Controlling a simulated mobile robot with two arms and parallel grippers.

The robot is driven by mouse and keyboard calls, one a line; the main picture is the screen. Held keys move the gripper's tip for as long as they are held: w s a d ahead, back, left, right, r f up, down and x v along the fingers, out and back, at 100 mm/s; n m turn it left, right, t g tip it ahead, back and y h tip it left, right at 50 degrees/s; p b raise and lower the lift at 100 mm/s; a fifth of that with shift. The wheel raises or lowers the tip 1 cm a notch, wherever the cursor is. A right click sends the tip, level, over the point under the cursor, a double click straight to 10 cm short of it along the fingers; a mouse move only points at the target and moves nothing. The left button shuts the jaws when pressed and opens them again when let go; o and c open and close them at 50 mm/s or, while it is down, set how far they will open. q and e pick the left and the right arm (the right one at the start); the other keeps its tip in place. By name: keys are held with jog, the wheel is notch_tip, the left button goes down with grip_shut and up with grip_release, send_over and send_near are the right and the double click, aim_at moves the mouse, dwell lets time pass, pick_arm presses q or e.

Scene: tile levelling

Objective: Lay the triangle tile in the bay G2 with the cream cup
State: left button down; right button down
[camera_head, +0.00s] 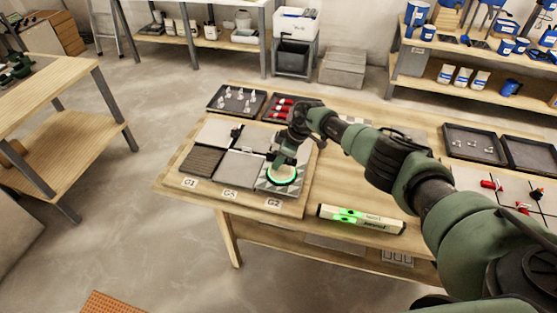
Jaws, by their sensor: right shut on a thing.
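The cup is over the bay marked G2, on or just above a grey triangle-patterned tile (265,186). The cup and my arm hide much of this tile, and I cannot tell whether it lies flat. The G2 label (273,203) is at the board's front edge. My left gripper is not in view.
Bay G1 holds a dark ribbed tile (202,161); G5 holds a plain grey one (240,168). A spirit level (361,219) with green vials lies right of the board. Dark trays (237,100) with small parts stand behind. More red-clipped tiles (492,185) lie at right.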

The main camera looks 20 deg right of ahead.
jog(key=shift+f+b, duration=0.7)
jog(key=shift+f, duration=0.1)
dwell(0.8)
jog(key=c, duration=1.2)
grip_release()
jog(key=shift+s+f, duration=0.1)
